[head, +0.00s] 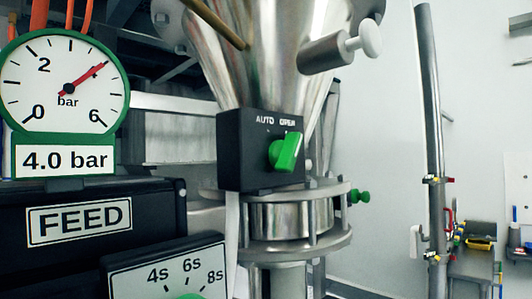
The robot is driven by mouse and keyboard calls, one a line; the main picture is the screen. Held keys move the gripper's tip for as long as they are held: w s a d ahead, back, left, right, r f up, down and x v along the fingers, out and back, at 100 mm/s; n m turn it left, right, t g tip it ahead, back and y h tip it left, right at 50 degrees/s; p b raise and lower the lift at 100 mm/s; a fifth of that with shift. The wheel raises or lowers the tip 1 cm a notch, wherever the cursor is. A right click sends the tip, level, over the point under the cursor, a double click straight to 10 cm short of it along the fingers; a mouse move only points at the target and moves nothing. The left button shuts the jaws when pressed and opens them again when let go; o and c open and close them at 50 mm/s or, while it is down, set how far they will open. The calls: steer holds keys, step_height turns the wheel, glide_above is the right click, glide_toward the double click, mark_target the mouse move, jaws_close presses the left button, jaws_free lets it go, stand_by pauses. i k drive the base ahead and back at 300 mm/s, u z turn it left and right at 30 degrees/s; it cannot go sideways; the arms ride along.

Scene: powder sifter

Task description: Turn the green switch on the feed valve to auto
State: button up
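The green switch (284,152) sits on the front of a black box (237,165) on the feed valve. The words AUTO, at left, and OPEN, at right, are printed above it. The switch is tilted, its upper end toward the right, under OPEN. The box is in front of a metal cone (240,70) and above a round flange (300,240). My gripper is not in view.
At left are a green-rimmed gauge (65,85) reading about 4 bar, a black FEED panel (150,205) and a timer dial plate (125,280). A metal cylinder with a pale knob (370,38) juts out above the box. Open space and a pipe (432,130) are at right.

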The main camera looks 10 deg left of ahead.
mark_target(284, 155)
steer(key=u, duration=0.55)
steer(key=k, duration=1.1)
steer(key=z, duration=0.65)
steer(key=i, duration=1)
